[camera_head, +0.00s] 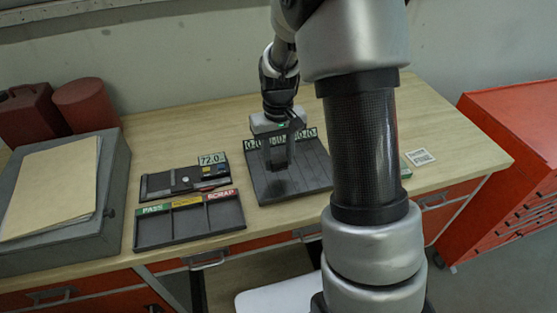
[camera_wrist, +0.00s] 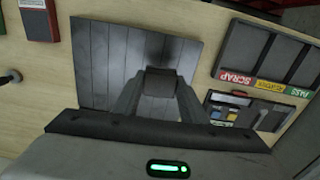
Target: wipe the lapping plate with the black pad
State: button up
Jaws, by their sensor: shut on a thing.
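The lapping plate (camera_head: 312,176) is a dark grey, grooved slab lying flat on the wooden bench. It also shows in the wrist view (camera_wrist: 102,62), with lighter and darker smudged patches on its surface. My gripper (camera_head: 278,160) is over the plate, toward its left half in the head view. In the wrist view its two fingers are shut on the black pad (camera_wrist: 158,82), a small dark block between the fingertips. I cannot tell whether the pad touches the plate. The pad's underside is hidden.
A sorting tray (camera_head: 190,222) marked PASS and SCRAP and a dark gauge case (camera_head: 158,186) lie left of the plate. A grey box (camera_head: 100,228) with papers stands farther left. A white marker card (camera_head: 420,157) lies at right. A red cabinet (camera_head: 515,150) stands beyond the bench.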

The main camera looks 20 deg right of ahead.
jog(key=shift+r+p, duration=0.45)
jog(key=shift+r, duration=1)
jog(key=shift+w+f, duration=0.1)
